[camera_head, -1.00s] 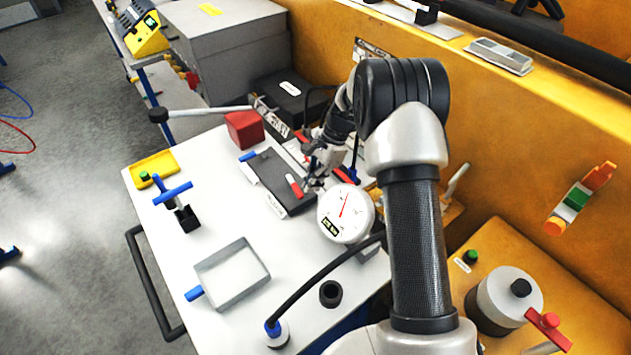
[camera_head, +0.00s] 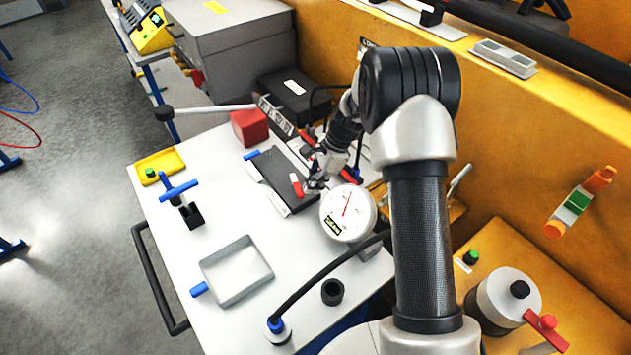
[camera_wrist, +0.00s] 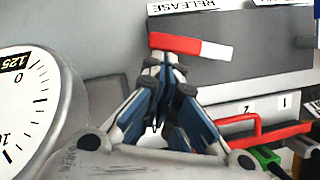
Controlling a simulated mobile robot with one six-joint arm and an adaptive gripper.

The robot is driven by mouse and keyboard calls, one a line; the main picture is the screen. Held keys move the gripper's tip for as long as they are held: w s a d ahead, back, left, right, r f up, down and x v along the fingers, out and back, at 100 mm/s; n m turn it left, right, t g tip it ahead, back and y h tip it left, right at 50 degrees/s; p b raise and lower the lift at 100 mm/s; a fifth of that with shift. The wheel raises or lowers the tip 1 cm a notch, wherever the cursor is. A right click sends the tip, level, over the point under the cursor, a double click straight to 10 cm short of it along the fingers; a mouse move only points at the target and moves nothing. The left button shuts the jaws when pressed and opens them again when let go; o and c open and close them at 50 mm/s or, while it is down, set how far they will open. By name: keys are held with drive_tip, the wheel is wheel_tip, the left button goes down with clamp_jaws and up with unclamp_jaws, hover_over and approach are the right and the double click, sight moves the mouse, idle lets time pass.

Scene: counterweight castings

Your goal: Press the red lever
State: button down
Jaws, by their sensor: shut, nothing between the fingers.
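A red lever with a white end (camera_wrist: 190,45) sits on a dark grey box (camera_wrist: 250,60) marked RELEASE in the wrist view. In the head view the lever (camera_head: 296,184) shows on the same box (camera_head: 281,175) on the white table. My gripper (camera_wrist: 165,66) is shut and empty. Its fingertips are just below the lever's red part in the wrist view; I cannot tell whether they touch it. In the head view my gripper (camera_head: 313,187) is close to the lever's right side.
A round white gauge (camera_head: 347,212) stands close to my gripper, at the left in the wrist view (camera_wrist: 28,105). A red handle (camera_wrist: 262,130) lies below the box there. A red block (camera_head: 249,127) and an open grey tray (camera_head: 236,271) are on the table.

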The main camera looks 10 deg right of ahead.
drive_tip(key=a+m+p, duration=0.1)
drive_tip(key=s+a+m+t, duration=0.1)
drive_tip(key=m, duration=0.1)
drive_tip(key=shift+s+a+r+p, duration=0.1)
drive_tip(key=shift+s+r+p, duration=0.05)
drive_tip(key=shift+p, duration=0.25)
drive_tip(key=a+m, duration=0.1)
drive_tip(key=a+m+t+p, duration=0.1)
drive_tip(key=m, duration=0.1)
drive_tip(key=a+m, duration=0.1)
drive_tip(key=shift+s+m+t+h+p, duration=0.25)
drive_tip(key=shift+m+t+h+p, duration=0.05)
drive_tip(key=shift+m+t+h, duration=0.1)
drive_tip(key=m, duration=0.1)
drive_tip(key=a+m+p, duration=0.1)
drive_tip(key=a+m+t+h, duration=0.1)
drive_tip(key=shift+w+a, duration=0.25)
drive_tip(key=shift+w+a+m+p, duration=0.3)
drive_tip(key=shift+w+a+p, duration=0.25)
drive_tip(key=shift+a+p, duration=0.35)
